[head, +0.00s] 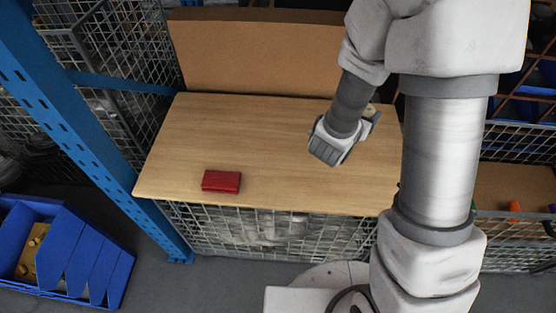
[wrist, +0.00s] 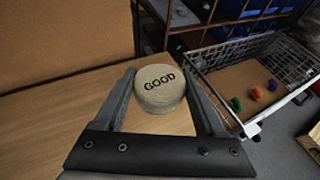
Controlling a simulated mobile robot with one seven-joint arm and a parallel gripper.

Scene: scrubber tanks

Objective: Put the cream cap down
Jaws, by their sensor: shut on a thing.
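The cream cap (wrist: 159,88) is a round disc marked "GOOD" in the wrist view. It sits between the two fingers of my gripper (wrist: 163,95), which is shut on it. In the head view my gripper (head: 373,114) is over the right part of the wooden board (head: 200,133). Only a small piece of the cap (head: 371,108) shows there, the rest hidden by my gripper. I cannot tell whether the cap touches the board. The board also shows in the wrist view (wrist: 58,125).
A dark red box (head: 221,181) lies on the board's front left. A brown panel (head: 255,57) stands along the back. A wire basket (wrist: 262,75) with small coloured items is to the right. A blue bin (head: 75,255) is on the floor at left. The board's middle is clear.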

